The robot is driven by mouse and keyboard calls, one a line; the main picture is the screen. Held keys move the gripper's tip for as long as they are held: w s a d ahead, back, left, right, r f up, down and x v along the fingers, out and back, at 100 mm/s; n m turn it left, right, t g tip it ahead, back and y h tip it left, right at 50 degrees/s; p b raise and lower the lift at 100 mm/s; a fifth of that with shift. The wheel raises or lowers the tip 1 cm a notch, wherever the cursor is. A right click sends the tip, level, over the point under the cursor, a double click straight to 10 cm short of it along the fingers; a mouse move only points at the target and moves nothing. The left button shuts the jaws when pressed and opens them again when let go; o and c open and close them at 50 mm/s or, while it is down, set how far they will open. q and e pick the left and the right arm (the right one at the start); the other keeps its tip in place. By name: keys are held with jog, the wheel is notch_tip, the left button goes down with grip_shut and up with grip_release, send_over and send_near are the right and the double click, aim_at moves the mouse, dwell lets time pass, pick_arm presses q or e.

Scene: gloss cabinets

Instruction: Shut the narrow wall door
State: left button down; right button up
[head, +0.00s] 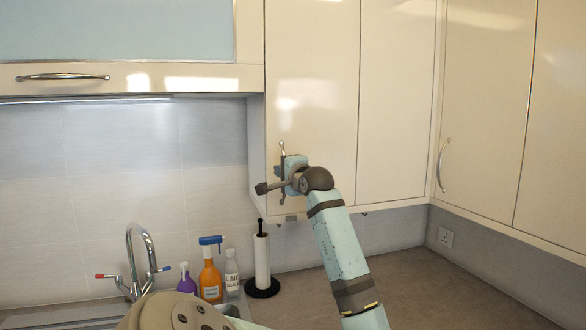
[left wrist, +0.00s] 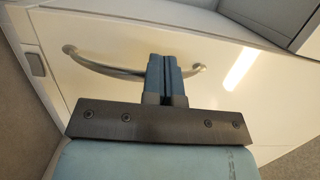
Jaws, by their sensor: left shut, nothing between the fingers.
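The narrow wall door (head: 312,90) is a glossy cream panel at the left end of the wall cabinets, right of the pale blue-fronted cabinet. In the head view it looks flush or nearly flush with the door to its right; a small gap cannot be ruled out. Its curved metal handle (head: 281,150) is partly hidden by my left gripper (head: 283,168), which is at the door's lower left. In the left wrist view the handle (left wrist: 100,68) passes behind the shut, empty fingers (left wrist: 165,75). Whether they touch it is unclear. My right gripper is not in view.
More cream doors (head: 398,100) run right and around the corner, one with a handle (head: 442,165). Below, the counter (head: 440,290) holds a paper towel holder (head: 262,262), an orange spray bottle (head: 210,280) and a tap (head: 140,255). The counter's right part is clear.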

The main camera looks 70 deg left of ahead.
pick_arm(q)
jog(key=shift+s+a+r, duration=0.1)
jog(key=shift+s+a, duration=0.1)
jog(key=shift+a, duration=0.6)
jog(key=shift+d, duration=0.1)
